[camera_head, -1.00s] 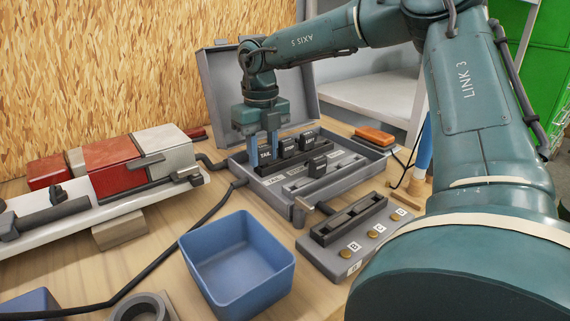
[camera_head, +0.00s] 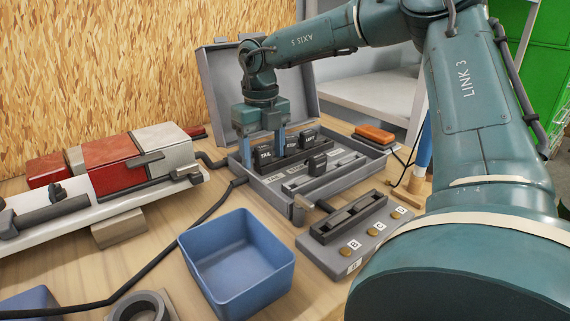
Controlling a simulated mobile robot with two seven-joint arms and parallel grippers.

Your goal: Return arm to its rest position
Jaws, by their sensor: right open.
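My right gripper (camera_head: 263,158) points down into the open grey case (camera_head: 345,191), its two blue fingers spread apart. A black block labelled TAIL (camera_head: 264,153) sits in the case's back row, between or just behind the fingers; I cannot tell whether a finger touches it. Another black block (camera_head: 307,138) stands in the same row to the right, partly hidden by the right finger's side. A further dark block (camera_head: 317,163) sits in the front row. My right arm reaches in from the right and covers much of that side. My left gripper is out of view.
The case lid (camera_head: 213,85) stands open behind the gripper. A red and white device (camera_head: 120,165) lies left. A dark cable crosses the bench.

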